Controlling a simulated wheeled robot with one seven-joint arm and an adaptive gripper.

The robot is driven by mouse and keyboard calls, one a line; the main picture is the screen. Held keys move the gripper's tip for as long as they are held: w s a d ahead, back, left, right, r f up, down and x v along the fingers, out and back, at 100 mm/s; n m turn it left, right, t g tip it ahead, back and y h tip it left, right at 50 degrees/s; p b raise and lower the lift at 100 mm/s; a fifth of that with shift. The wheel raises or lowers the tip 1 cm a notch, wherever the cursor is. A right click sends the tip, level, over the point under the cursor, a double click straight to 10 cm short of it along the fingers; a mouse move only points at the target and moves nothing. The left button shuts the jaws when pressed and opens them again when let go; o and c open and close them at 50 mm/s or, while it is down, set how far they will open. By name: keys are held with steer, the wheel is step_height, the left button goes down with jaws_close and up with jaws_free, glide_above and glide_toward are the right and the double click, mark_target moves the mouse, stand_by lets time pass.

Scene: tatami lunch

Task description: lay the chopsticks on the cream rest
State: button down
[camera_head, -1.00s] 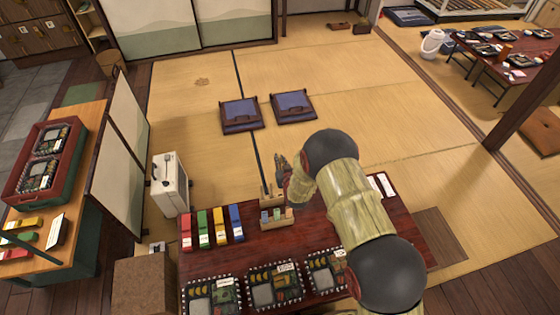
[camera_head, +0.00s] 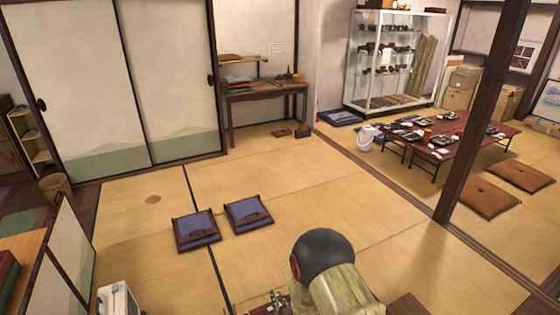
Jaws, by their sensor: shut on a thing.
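My gripper (camera_head: 272,302) shows only in part at the bottom edge of the head view, left of my arm's dark round joint. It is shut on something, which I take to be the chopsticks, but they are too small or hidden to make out. The cream rest cannot be made out in this view. A low brown table (camera_head: 404,155) with several dark trays, bowls and red cups stands at the right, well apart from my gripper.
Two blue cushioned floor seats (camera_head: 196,230) (camera_head: 247,213) lie on the tatami ahead. A dark post (camera_head: 480,120) stands before the low table. A white pot (camera_head: 366,138) and brown cushions (camera_head: 490,198) sit near it. The middle tatami (camera_head: 320,195) is clear.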

steer(key=s+d+r+m+h, duration=0.2)
steer(key=s+d+r, duration=0.1)
steer(key=d, duration=0.7)
steer(key=s+d+r+m+t+h, duration=0.1)
steer(key=s+d+r, duration=0.3)
steer(key=d, duration=0.6)
steer(key=shift+r+m+h, duration=0.4)
steer(key=shift+r+h, duration=0.3)
steer(key=shift+r, duration=0.05)
steer(key=shift+d, duration=0.1)
